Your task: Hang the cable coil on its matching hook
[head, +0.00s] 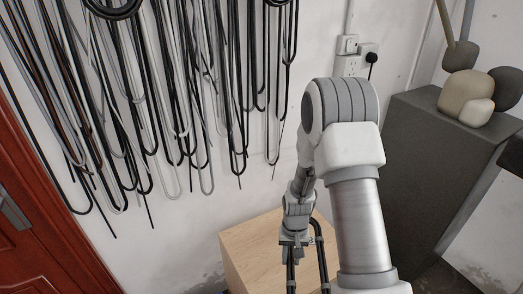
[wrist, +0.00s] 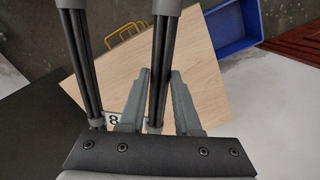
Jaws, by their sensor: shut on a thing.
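My gripper (head: 294,240) is low in front of the wall, above a wooden-topped box. In the wrist view, my gripper (wrist: 159,76) is shut around one side of a black cable coil (wrist: 161,45) with grey bands. The coil's other side (wrist: 82,50) runs to the left, outside the fingers. A small white tag marked 8 (wrist: 112,118) shows by the left finger. In the head view the held coil (head: 321,255) hangs down from the gripper, its lower end out of frame. Many black and grey cables (head: 150,100) hang on the wall; their hooks are not in view.
The wooden box (head: 250,250) stands below the gripper. A blue bin (wrist: 225,30) and a yellow wire item (wrist: 124,33) show in the wrist view. A red door (head: 35,230) is at left, a dark grey cabinet (head: 420,170) at right. Outlets (head: 350,60) are on the wall.

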